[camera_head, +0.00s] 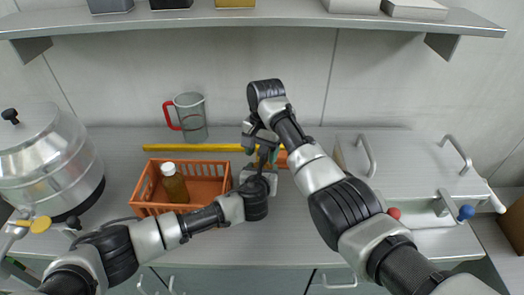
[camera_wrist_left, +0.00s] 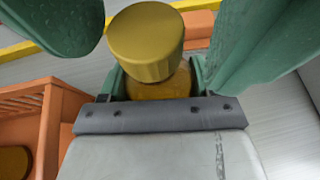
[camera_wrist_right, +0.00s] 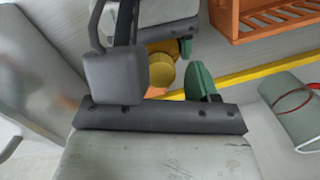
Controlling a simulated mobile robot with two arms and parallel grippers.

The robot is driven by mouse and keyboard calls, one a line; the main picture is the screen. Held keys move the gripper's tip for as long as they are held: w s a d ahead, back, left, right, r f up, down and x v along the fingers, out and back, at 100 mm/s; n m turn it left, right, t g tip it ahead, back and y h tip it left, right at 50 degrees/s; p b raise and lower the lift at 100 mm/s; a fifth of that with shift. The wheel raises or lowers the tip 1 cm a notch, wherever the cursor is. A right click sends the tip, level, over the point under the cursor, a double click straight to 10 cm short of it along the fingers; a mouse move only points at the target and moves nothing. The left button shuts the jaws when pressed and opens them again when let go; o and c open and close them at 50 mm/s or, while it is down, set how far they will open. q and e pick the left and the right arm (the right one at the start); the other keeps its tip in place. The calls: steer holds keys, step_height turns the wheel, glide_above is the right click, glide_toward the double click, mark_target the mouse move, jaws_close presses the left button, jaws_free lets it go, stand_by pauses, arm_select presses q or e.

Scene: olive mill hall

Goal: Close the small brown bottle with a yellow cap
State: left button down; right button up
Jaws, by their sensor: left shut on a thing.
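The small brown bottle (camera_wrist_left: 160,84) stands in my left gripper (camera_head: 266,163), which is shut on it; green fingertips show on both sides in the left wrist view. The yellow cap (camera_wrist_left: 147,42) sits on top of the bottle; I cannot tell how tight it is. The cap also shows in the right wrist view (camera_wrist_right: 160,72). My right gripper (camera_head: 262,142) is over the bottle, open, its green fingers on either side of the cap and apart from it. In the head view the arms mostly hide bottle and cap.
An orange crate (camera_head: 147,190) holds a brown bottle with a white cap (camera_head: 174,184). A metal drum (camera_head: 45,160) stands left, a grey box with handles (camera_head: 405,165) right. A shelf hangs above.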

steer(key=shift+r, duration=2.3)
steer(key=shift+o, duration=0.3)
steer(key=o, duration=0.5)
steer(key=r, duration=0.8)
steer(key=w+r, duration=0.1)
steer(key=r, duration=0.3)
steer(key=shift+w+d, duration=0.1)
steer(key=shift+d, duration=0.25)
steer(key=shift+f, duration=0.1)
